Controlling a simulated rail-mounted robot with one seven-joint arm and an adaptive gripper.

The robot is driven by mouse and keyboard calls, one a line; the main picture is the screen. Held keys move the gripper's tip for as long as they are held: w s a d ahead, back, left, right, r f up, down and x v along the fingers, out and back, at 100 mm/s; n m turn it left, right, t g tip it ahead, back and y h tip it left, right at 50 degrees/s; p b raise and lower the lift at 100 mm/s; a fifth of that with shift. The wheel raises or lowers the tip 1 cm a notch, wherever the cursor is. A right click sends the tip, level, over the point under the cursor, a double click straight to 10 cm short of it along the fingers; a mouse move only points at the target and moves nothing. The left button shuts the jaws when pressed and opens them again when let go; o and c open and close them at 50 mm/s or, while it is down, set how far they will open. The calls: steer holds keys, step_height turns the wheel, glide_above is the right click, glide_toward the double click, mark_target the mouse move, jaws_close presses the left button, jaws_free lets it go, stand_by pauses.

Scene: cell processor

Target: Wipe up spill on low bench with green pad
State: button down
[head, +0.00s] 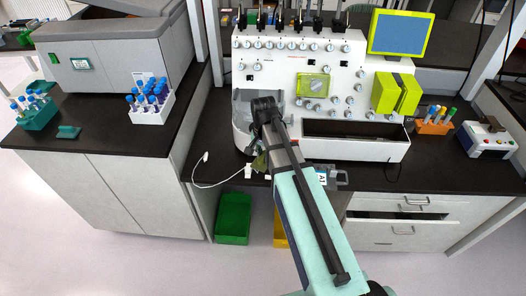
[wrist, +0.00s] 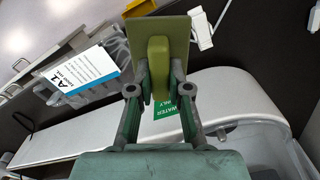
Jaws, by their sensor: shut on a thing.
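My gripper (wrist: 158,75) is shut on an olive-green pad (wrist: 160,58), a flat plate with a thicker grip block between the fingers. In the head view my gripper (head: 261,150) is partly hidden by my arm, in front of the white machine's left end; a bit of the pad (head: 259,163) shows beside it. Black bench top shows around the pad in the wrist view, and the middle bench (head: 215,150) shows in the head view. Which bench is the low one, I cannot tell. No spill is visible; the arm covers part of the bench front.
The white machine (head: 320,85) fills the back of the middle bench. A white cable (head: 215,184) and an A1 card (wrist: 78,65) lie near the front edge. A tube rack (head: 150,105) stands on the left bench. A green bin (head: 233,218) stands below.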

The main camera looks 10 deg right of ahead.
mark_target(262, 155)
steer(key=m, duration=0.2)
steer(key=w+f+m, duration=0.1)
steer(key=m, duration=0.1)
steer(key=f+m, duration=0.1)
steer(key=shift+w+f+m, duration=0.1)
steer(key=shift+w+m, duration=0.25)
steer(key=shift+m, duration=0.05)
steer(key=m, duration=0.2)
steer(key=w+f+m, duration=0.1)
steer(key=m, duration=0.1)
steer(key=shift+p, duration=0.4)
steer(key=shift+w+f+m, duration=0.15)
steer(key=shift+w+m, duration=0.05)
steer(key=shift+m, duration=0.4)
steer(key=shift+w+f+m, duration=0.15)
steer(key=shift+m, duration=0.45)
